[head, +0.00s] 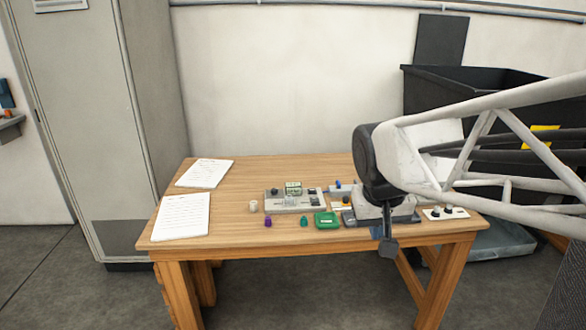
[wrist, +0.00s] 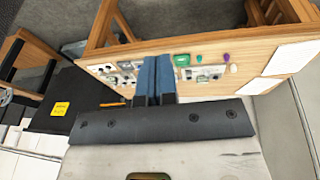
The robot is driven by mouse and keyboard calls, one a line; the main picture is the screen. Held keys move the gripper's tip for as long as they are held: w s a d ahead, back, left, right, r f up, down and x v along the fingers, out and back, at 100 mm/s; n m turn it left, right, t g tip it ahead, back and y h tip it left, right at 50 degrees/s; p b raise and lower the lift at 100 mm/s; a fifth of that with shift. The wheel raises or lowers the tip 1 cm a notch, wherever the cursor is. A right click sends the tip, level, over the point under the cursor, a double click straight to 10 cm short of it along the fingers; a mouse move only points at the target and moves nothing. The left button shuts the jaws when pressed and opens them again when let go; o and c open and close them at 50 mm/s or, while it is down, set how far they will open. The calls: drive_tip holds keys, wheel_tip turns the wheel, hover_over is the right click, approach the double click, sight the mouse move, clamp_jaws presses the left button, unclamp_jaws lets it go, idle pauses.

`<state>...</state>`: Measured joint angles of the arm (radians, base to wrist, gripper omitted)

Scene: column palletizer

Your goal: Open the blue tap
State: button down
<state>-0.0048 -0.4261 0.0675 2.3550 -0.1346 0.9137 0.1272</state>
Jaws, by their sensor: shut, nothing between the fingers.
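A small blue part (head: 338,184), which looks like the blue tap, stands on the table behind the middle group of devices in the head view. It is too small to tell how its handle is turned. My gripper (wrist: 172,62) has two blue fingers, which lie side by side, shut and empty, in the wrist view. In the head view my gripper (head: 377,233) hangs near the table's front edge, to the right of the blue part and apart from it. In the wrist view the fingers hide part of the table, and I cannot pick out the tap.
The wooden table (head: 230,221) carries a grey panel (head: 292,206), a green tray (head: 327,220), a purple piece (head: 267,221) and a white knob panel (head: 446,213). Papers (head: 181,216) lie at the left. A black bin (head: 480,82) stands behind right.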

drive_tip(key=w+d+f+h, duration=0.1)
drive_tip(key=w+f+h, duration=0.15)
drive_tip(key=w, duration=3.35)
drive_tip(key=w+f, duration=0.6)
drive_tip(key=w, duration=0.4)
drive_tip(key=w+a+f+t+h, duration=0.1)
drive_tip(key=w+f, duration=0.6)
drive_tip(key=w, duration=0.4)
drive_tip(key=w+a+f+h, duration=0.1)
drive_tip(key=w+f, duration=0.6)
drive_tip(key=w, duration=0.3)
drive_tip(key=shift+w+f+m+t, duration=0.15)
drive_tip(key=shift+w+m+t, duration=0.15)
drive_tip(key=shift+w+t, duration=0.1)
drive_tip(key=shift+d+f, duration=0.1)
